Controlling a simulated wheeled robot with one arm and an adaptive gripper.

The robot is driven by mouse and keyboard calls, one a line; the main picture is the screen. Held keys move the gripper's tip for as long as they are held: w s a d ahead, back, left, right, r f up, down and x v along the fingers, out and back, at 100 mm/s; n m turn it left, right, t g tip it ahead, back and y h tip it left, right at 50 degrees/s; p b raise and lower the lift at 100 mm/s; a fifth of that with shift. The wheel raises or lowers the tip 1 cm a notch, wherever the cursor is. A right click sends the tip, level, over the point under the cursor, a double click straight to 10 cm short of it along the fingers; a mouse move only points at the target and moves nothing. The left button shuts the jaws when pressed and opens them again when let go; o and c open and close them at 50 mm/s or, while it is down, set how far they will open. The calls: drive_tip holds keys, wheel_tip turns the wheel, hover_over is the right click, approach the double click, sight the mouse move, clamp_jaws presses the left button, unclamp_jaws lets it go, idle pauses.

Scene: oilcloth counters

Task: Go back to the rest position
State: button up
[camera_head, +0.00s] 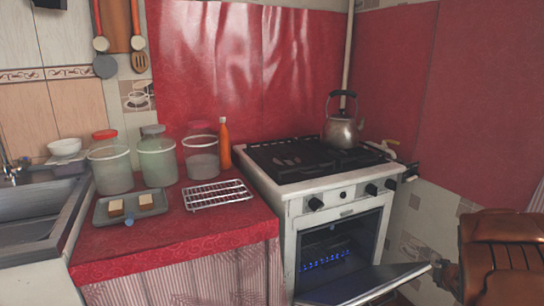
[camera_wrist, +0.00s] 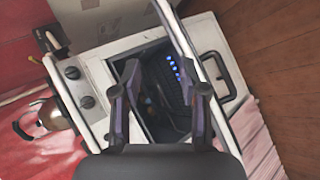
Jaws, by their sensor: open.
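My gripper (camera_wrist: 158,75) shows in the wrist view with its two dark fingers apart and nothing between them. It is in front of the white stove's open oven (camera_wrist: 172,118), whose dark inside with blue lights shows between and beside the fingers. How far the fingertips are from the oven cannot be told. In the head view the white stove (camera_head: 295,215) stands right of the counter, and its oven door (camera_head: 365,287) hangs open and lowered. The gripper cannot be made out in the head view.
A metal kettle (camera_head: 342,130) stands on the hob. On the red counter (camera_head: 180,240) are a wire rack (camera_head: 217,195), a grey tray (camera_head: 155,208) with two small blocks, several jars and an orange bottle (camera_head: 224,145). A sink (camera_head: 30,210) is at left. The lowered door juts out in front.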

drive_tip(key=s+a+r+m+g+h+p, duration=0.1)
drive_tip(key=s+a+r+m+g+p, duration=0.35)
drive_tip(key=r, duration=0.45)
drive_tip(key=s+a+r+m+g+p, duration=0.1)
drive_tip(key=s+a+r+m+p, duration=0.35)
drive_tip(key=s+r, duration=0.4)
drive_tip(key=s+a+r+m+g+y+p, duration=0.1)
drive_tip(key=s+a+r+p, duration=0.3)
drive_tip(key=s+a, duration=0.4)
drive_tip(key=s+a+r+m+g+y+p, duration=0.2)
drive_tip(key=s+a+r+g+p, duration=0.1)
drive_tip(key=s+a, duration=0.5)
drive_tip(key=s+a+r+m+g+y+p, duration=0.1)
drive_tip(key=s+a+r+p, duration=0.3)
drive_tip(key=s+a, duration=0.4)
drive_tip(key=s+r+g, duration=0.1)
drive_tip(key=s, duration=0.2)
drive_tip(key=shift+s+a+r+g+y+p, duration=0.2)
drive_tip(key=shift+s+r+g+y+p, duration=0.1)
drive_tip(key=shift+r+g+y+p, duration=0.1)
